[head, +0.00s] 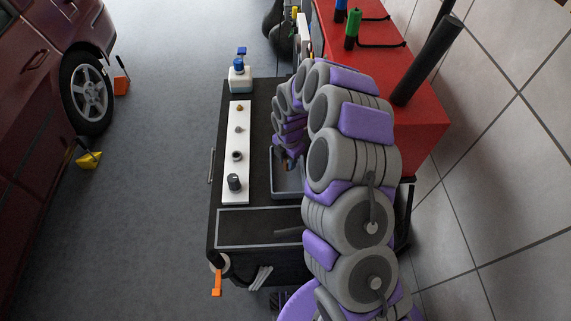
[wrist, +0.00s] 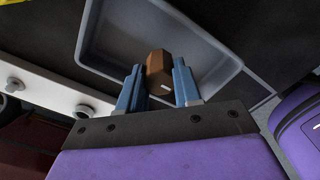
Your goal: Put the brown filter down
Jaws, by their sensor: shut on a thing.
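The brown filter (wrist: 159,72) is a small faceted brown piece with a light mark on its face. My gripper (wrist: 158,86) is shut on it, with a blue finger on either side. In the wrist view, the filter appears in front of the grey tray (wrist: 96,36). I cannot tell whether it touches the tray floor. In the head view, my arm covers much of the tray (head: 287,192), and I cannot make out the filter clearly there.
The black cart top (head: 262,118) carries a white strip (head: 237,138) with several small parts, left of the tray. A white bottle with a blue cap (head: 239,74) stands at its far end. A red cabinet (head: 428,122) is on the right, a car (head: 45,65) on the left.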

